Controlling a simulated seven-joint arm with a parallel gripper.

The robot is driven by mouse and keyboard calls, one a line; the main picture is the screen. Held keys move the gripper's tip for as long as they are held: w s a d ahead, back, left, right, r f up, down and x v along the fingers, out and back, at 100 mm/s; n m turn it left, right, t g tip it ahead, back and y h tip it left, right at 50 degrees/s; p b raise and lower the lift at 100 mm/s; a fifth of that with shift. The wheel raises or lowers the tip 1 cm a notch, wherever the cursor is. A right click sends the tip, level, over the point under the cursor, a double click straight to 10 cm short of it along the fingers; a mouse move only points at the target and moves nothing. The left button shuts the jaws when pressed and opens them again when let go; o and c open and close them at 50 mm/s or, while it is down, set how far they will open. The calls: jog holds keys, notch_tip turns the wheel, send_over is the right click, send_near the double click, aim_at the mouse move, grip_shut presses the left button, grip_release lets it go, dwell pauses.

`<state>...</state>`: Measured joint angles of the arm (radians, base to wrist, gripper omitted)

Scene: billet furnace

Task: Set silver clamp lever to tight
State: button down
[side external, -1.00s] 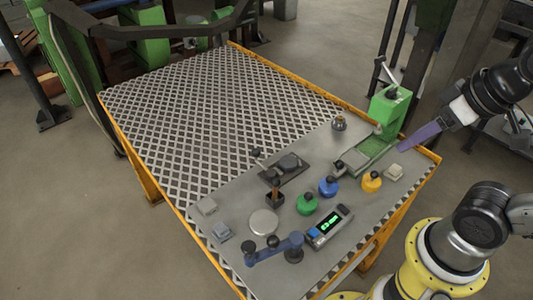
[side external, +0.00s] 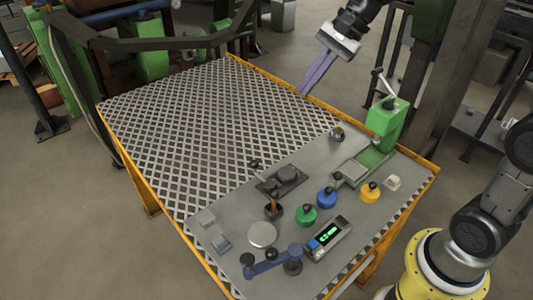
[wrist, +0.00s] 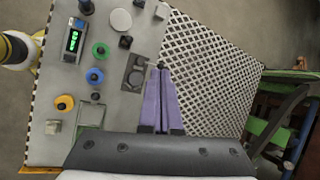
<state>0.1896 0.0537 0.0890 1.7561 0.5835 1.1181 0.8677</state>
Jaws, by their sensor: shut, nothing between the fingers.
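A silver lever (side external: 384,84) with a dark end slants up to the left from the top of the green clamp body (side external: 386,118) at the table's right side. In the wrist view, part of the green clamp base (wrist: 90,115) shows at the bottom, and the lever is hidden or out of frame. My gripper (side external: 302,92), with long purple fingers, is shut and empty. It hangs above the table's far edge, left of the lever and apart from it. In the wrist view the fingers (wrist: 160,70) lie together over the table.
The steel panel holds green (side external: 306,215), blue (side external: 327,198) and yellow (side external: 370,192) knobbed parts, a display box (side external: 329,236), a blue crank lever (side external: 270,260) and a dark plate (side external: 283,181). The patterned tabletop (side external: 200,120) is clear. A dark post (side external: 450,90) stands behind the clamp.

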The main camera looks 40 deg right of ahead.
jog(key=w+d+f+m+g+y, duration=0.1)
jog(key=w+d+f, duration=0.3)
jog(key=f, duration=0.5)
jog(key=w+d+f+m+y, duration=0.1)
jog(key=w+d+f+m, duration=0.3)
jog(key=f, duration=0.6)
jog(key=shift+w+d+g, duration=0.4)
jog(key=shift+w+d, duration=0.05)
jog(key=shift+w, duration=0.5)
jog(key=x, duration=1)
jog(key=shift+a+f, duration=0.15)
jog(key=shift+a, duration=0.1)
jog(key=shift+w+a+f, duration=0.1)
jog(key=shift+w+a, duration=0.05)
jog(key=shift+a, duration=0.4)
jog(key=shift+w+a, duration=0.15)
jog(key=shift+a, duration=0.45)
jog(key=shift+w+a+f, duration=0.1)
jog(key=shift+w+a, duration=0.05)
jog(key=shift+a, duration=0.45)
